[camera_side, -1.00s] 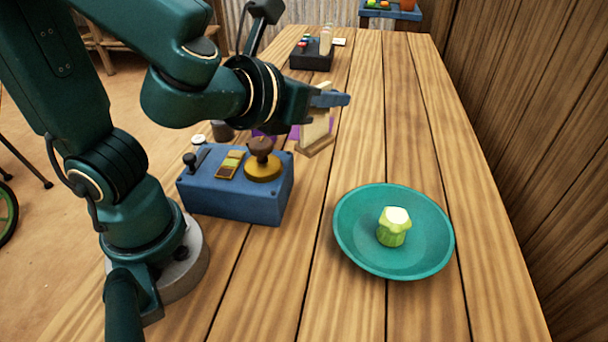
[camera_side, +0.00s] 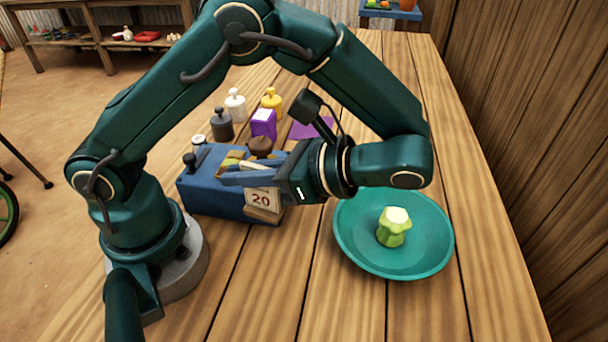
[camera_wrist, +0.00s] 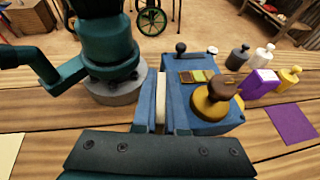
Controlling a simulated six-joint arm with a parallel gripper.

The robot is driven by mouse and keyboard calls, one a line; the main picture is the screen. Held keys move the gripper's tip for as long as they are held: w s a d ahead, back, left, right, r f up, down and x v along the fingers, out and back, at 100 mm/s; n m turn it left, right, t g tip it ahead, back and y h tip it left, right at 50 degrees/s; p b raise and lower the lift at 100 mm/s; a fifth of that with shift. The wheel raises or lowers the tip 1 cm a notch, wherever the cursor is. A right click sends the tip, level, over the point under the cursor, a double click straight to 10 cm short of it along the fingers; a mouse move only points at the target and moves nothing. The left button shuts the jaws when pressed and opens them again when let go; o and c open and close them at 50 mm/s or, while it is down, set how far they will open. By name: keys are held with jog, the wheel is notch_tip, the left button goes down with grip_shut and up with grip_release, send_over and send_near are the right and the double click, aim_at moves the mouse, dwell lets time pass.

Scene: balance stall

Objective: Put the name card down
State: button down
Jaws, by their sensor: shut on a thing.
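The card hangs below the fingers, in front of the blue box's near right part in the side view. Whether its base touches the table or the box, I cannot tell. In the wrist view the card (camera_wrist: 160,104) shows edge-on as a thin cream strip between the blue fingers, beside the blue box (camera_wrist: 203,119).
The blue box (camera_side: 203,191) carries a brown-topped knob. Behind it stand a purple box (camera_side: 263,123) and dark, white and yellow weights. A purple mat (camera_side: 311,128) lies behind my gripper. A teal bowl (camera_side: 349,239) holds a green vegetable (camera_side: 393,229). The near table is clear.

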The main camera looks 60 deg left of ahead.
jog(key=s+d+n+g+h, duration=0.3)
jog(key=d+n+g+h, duration=0.2)
jog(key=n+h, duration=0.2)
jog(key=w+d+r+n+t+h, duration=0.3)
jog(key=w+d+n+h, duration=0.55)
jog(key=n+h, duration=0.5)
jog(key=shift+s+d+f, duration=0.95)
jog(key=shift+d+f, duration=0.6)
jog(key=shift+f, duration=0.3)
jog(key=shift+s+d+f, duration=0.9)
jog(key=shift+d+f, duration=0.65)
jog(key=shift+f, duration=0.25)
jog(key=shift+s+d+f, duration=0.95)
jog(key=shift+d+f, duration=0.6)
jog(key=shift+f, duration=0.3)
jog(key=c, duration=1)
grip_release()
jog(key=shift+f, duration=0.1)
